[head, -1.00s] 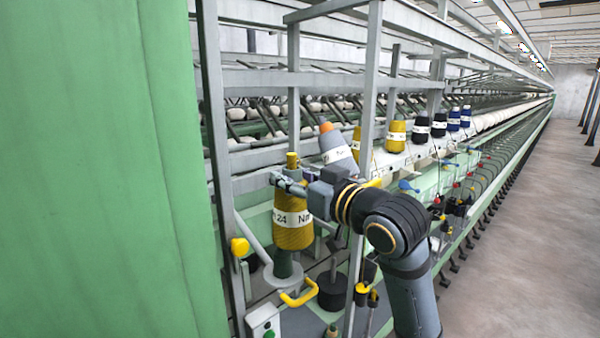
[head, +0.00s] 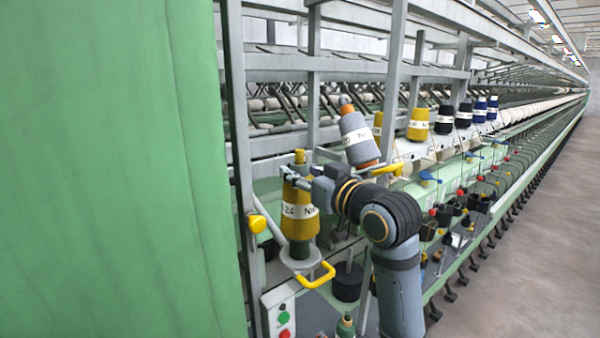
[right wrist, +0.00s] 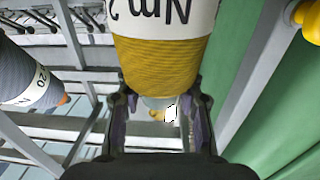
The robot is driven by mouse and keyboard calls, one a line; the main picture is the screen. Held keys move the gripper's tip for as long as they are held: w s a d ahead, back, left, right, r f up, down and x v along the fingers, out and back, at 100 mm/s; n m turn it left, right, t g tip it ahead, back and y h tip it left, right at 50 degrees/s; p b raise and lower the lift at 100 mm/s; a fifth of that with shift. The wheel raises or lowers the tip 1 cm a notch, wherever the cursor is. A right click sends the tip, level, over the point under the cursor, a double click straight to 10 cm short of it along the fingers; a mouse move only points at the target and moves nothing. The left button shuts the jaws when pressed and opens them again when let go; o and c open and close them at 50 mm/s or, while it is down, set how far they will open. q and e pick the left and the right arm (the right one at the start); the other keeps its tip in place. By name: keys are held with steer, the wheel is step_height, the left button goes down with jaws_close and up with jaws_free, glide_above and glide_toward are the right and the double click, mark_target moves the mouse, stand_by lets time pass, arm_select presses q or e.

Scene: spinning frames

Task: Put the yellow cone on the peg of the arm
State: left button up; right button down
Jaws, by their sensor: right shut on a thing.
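The yellow cone (head: 300,225) with a white label band stands upright in the head view. My right gripper (head: 296,176) is shut on its narrow upper end. The right wrist view shows the cone (right wrist: 158,66) between the two fingers of my gripper (right wrist: 160,112). Below the cone in the head view is the round grey disc of the arm (head: 300,263). A short dark green part of the peg (head: 299,250) shows between cone and disc. The rest of the peg is hidden, seemingly inside the cone. My left gripper is not in view.
A grey cone (head: 358,138) leans on its holder close behind my right wrist. A yellow handle (head: 316,277) sticks out below the disc. A frame post (head: 238,150) and a large green panel (head: 110,170) stand left. More cones line the frame at right.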

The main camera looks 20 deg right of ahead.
mark_target(300, 150)
steer(key=shift+f+b, duration=1.45)
steer(key=shift+f, duration=0.95)
steer(key=c, duration=0.8)
jaws_free()
step_height(300, 150, up, 10)
